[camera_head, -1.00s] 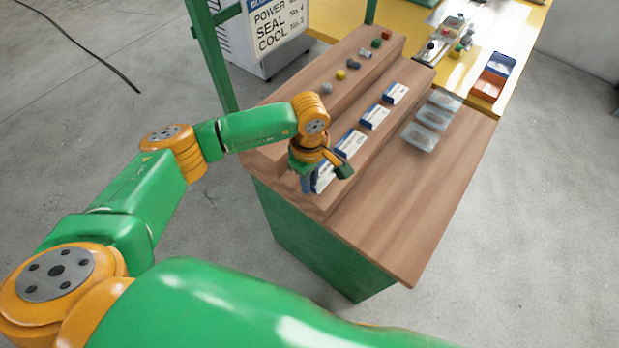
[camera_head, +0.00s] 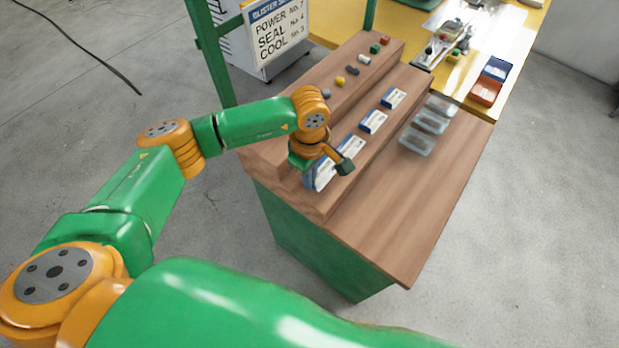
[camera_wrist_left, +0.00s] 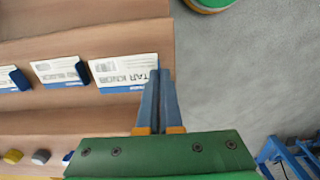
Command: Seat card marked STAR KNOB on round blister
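The white-and-blue card marked STAR KNOB (camera_wrist_left: 122,72) stands nearest my left gripper in the left wrist view; its first letter is hidden. In the head view this card (camera_head: 320,176) is at the near end of the card row, partly behind my gripper. My left gripper (camera_wrist_left: 161,78) has its fingers together at the card's right end and appears shut on it; the contact itself is hidden. It also shows in the head view (camera_head: 340,168). Several clear blisters (camera_head: 416,142) lie on the bench to the right; their shapes are too small to tell. My right gripper is not in view.
More cards (camera_head: 373,121) stand along the step, and small coloured knobs (camera_head: 340,82) sit on the upper step. The near right of the wooden bench (camera_head: 400,220) is clear. A yellow table (camera_head: 515,40) with blue and orange bins (camera_head: 487,90) stands beyond.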

